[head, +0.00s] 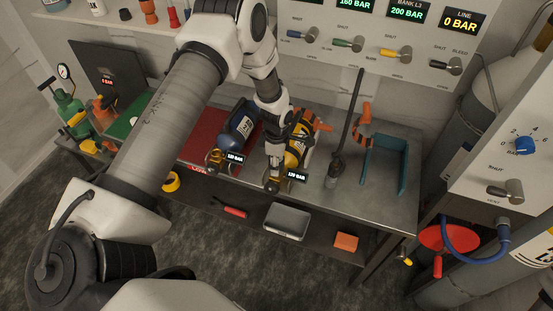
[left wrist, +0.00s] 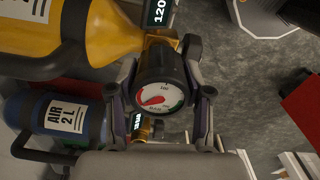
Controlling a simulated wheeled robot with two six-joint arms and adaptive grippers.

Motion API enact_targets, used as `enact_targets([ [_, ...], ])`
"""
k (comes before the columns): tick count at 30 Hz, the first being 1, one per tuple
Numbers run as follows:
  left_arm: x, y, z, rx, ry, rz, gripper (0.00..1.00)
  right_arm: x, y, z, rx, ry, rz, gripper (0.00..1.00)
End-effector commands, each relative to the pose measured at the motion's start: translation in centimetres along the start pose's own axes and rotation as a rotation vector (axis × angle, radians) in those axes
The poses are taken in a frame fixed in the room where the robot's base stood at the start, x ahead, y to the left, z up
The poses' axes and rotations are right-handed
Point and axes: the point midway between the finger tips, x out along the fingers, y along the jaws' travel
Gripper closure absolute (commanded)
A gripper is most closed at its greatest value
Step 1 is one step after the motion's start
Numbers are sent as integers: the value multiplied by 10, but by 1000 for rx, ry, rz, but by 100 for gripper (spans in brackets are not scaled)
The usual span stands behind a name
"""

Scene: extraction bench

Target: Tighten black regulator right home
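The black regulator (left wrist: 160,85), with a round white gauge face, sits at the brass neck of a yellow cylinder (head: 300,149) lying on the bench. That cylinder's body also shows in the left wrist view (left wrist: 100,28). My left gripper (head: 273,183) is over the cylinder's near end. In the left wrist view its fingers (left wrist: 163,70) lie on both sides of the regulator and appear to press on it. The gauge faces the wrist camera. The threads are hidden, so I cannot tell how tightly it sits. My right gripper is in neither view.
A blue cylinder (head: 238,128) lies beside the yellow one, to its left. A dark upright tool (head: 337,167), an orange clamp (head: 363,125) and a teal bracket (head: 386,163) stand to the right. A valve panel (head: 390,50) is behind. The bench's right front is clear.

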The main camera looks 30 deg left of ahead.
Motion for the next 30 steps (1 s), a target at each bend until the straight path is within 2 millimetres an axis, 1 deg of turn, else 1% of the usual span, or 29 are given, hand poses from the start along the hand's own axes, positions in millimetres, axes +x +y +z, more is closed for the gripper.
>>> enact_targets([
  [5, 1, 0, 0, 33, 0, 1, 92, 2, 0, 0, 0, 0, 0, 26],
  [8, 2, 0, 0, 192, -1, 1, 92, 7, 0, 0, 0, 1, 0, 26],
  [30, 4, 0, 0, 1860, 1, 2, 92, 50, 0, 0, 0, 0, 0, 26],
])
